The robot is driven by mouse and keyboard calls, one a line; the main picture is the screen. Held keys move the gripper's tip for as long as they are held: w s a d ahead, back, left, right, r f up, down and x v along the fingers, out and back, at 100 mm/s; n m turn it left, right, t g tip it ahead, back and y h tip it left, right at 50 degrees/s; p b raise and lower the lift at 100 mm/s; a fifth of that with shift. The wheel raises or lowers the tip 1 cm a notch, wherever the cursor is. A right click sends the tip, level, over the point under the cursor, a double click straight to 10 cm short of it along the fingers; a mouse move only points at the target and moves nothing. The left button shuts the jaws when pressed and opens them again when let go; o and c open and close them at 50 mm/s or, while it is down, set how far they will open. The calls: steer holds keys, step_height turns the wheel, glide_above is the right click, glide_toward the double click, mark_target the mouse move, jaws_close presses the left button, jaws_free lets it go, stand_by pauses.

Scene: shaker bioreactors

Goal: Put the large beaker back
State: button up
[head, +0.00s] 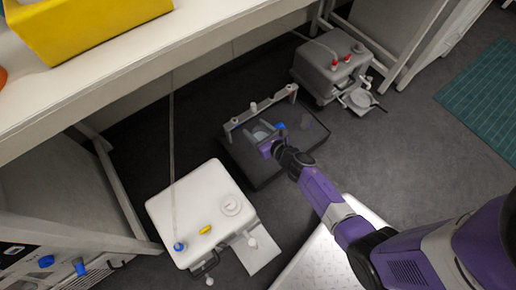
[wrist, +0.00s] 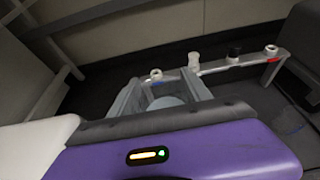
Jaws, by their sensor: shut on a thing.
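My gripper (head: 262,131) reaches down over a dark, low tray (head: 262,178) on the floor under the bench. In the wrist view its two grey fingers (wrist: 165,95) stand on either side of a pale, round, see-through thing (wrist: 167,103), which looks like the large beaker. The gripper is shut on it. Only the beaker's pale round part shows between the fingers; the rest is hidden. I cannot tell whether its base touches the tray.
A grey rail (head: 240,119) with several caps runs along the tray's back. A white container (head: 188,205) stands front left and a grey container (head: 328,70) back right. The white bench (head: 110,75) overhangs the back left. Open floor (head: 395,150) lies to the right.

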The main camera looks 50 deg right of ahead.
step_height(320, 180, down, 16)
steer(key=b, duration=1)
steer(key=shift+f+b, duration=0.25)
steer(key=shift+b, duration=0.1)
steer(key=shift+f, duration=0.2)
steer(key=o, duration=1.7)
steer(key=shift+c, duration=0.2)
steer(key=shift+r, duration=0.1)
